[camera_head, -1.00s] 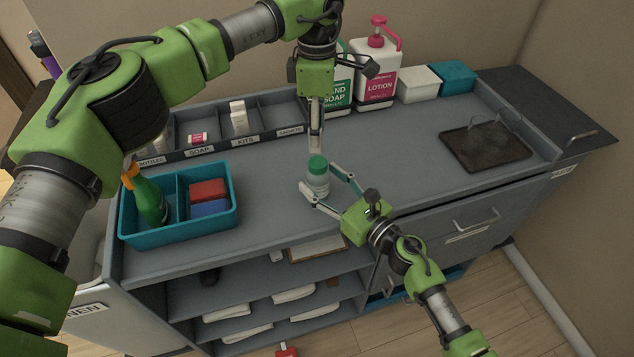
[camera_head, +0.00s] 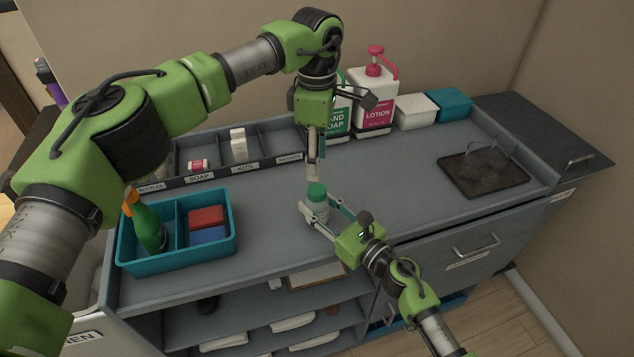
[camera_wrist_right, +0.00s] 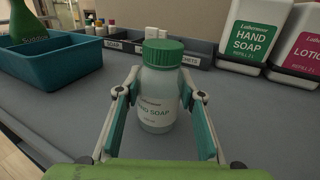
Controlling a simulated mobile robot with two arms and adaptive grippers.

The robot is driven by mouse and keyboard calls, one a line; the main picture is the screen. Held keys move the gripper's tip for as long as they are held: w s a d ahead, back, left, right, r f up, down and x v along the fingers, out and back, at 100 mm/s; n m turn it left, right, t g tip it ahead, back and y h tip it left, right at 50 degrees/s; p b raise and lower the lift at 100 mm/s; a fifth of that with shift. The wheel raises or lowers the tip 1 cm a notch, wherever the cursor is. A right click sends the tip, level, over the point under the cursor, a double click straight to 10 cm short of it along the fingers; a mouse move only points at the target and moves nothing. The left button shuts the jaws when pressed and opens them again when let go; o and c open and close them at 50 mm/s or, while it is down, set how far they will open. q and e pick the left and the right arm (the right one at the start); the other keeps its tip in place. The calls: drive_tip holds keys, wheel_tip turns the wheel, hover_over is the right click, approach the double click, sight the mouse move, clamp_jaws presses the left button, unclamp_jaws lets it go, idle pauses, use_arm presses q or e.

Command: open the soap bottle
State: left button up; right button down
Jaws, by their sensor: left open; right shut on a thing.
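The small soap bottle (camera_head: 318,205) stands upright on the grey counter, with a pale body and a green cap (camera_head: 317,190) on top. In the right wrist view the bottle (camera_wrist_right: 158,112) carries a label ending in "SOAP", and its green cap (camera_wrist_right: 163,51) sits on its neck. My right gripper (camera_head: 319,212) is shut on the bottle's body, a finger on each side. My left gripper (camera_head: 314,172) is open, pointing down just above and behind the cap; I see no grip on the cap.
A teal caddy (camera_head: 177,262) with a green spray bottle (camera_head: 148,226) stands to the left. A divided organizer (camera_head: 215,175) runs along the back. The hand soap jug (camera_head: 339,122) and lotion jug (camera_head: 373,100) stand behind. A dark tray (camera_head: 483,178) lies right; counter between is clear.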

sight(317, 189)
use_arm(q)
drive_tip(key=m, duration=0.5)
drive_tip(key=shift+s, duration=0.1)
drive_tip(key=m, duration=0.3)
drive_tip(key=shift+d+m, duration=0.1)
drive_tip(key=shift+m, duration=0.3)
drive_tip(key=m, duration=0.3)
drive_tip(key=shift+m, duration=0.3)
drive_tip(key=m, duration=0.4)
drive_tip(key=shift+f+m, duration=0.3)
drive_tip(key=shift+f, duration=0.2)
wheel_tip(317, 189, down, 7)
